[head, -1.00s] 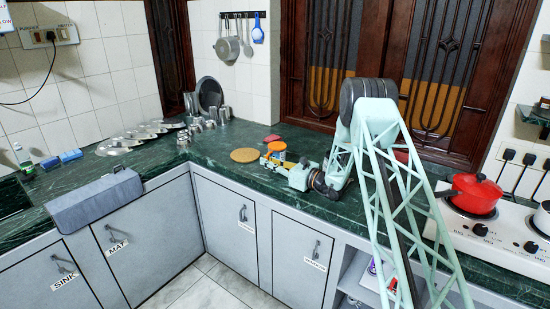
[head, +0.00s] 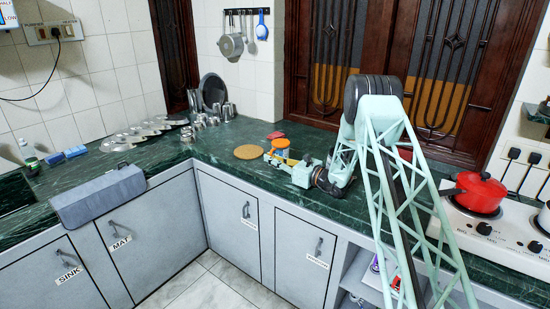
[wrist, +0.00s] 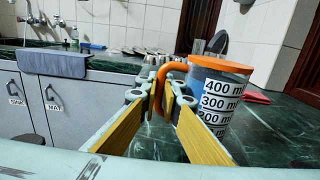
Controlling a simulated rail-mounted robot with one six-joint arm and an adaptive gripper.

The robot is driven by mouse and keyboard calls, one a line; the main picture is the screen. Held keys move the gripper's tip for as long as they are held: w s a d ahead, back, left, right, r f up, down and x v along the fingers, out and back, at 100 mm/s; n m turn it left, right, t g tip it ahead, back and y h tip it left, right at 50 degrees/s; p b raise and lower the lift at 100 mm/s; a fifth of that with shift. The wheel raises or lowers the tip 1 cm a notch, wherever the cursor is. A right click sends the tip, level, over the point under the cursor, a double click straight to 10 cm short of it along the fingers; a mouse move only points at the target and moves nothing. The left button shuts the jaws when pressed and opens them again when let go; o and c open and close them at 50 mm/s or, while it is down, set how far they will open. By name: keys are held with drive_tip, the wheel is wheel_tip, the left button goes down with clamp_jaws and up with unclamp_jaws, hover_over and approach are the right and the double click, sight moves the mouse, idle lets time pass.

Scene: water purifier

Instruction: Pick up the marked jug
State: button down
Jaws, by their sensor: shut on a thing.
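The marked jug (wrist: 217,95) stands right of centre in the wrist view. It has a blue-grey body, an orange rim and white labels reading 400, 300 and 200. Its orange handle (wrist: 163,84) faces me. My gripper (wrist: 164,92) is shut on this handle, with its yellow-padded fingers on either side. The jug looks upright; its base is hidden behind a finger. In the head view, the jug's orange top (head: 280,143) shows on the green counter just beyond my gripper (head: 274,157).
A round cork mat (head: 248,152) lies left of the jug, and a red item (head: 276,135) lies behind it. Steel vessels and plates stand at the back left corner. A red pot (head: 480,192) sits on the stove at right. The counter's left stretch has free room.

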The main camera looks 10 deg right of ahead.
sight(271, 151)
drive_tip(key=shift+r, duration=0.25)
drive_tip(key=shift+r+p, duration=0.7)
drive_tip(key=shift+r, duration=0.95)
drive_tip(key=s+d+r+p, duration=0.1)
drive_tip(key=s+d+p, duration=0.1)
drive_tip(key=s, duration=1.3)
drive_tip(key=shift+s+d+r+p, duration=0.2)
drive_tip(key=shift+s+p, duration=0.1)
drive_tip(key=shift+s, duration=0.1)
drive_tip(key=shift+s+f, duration=0.1)
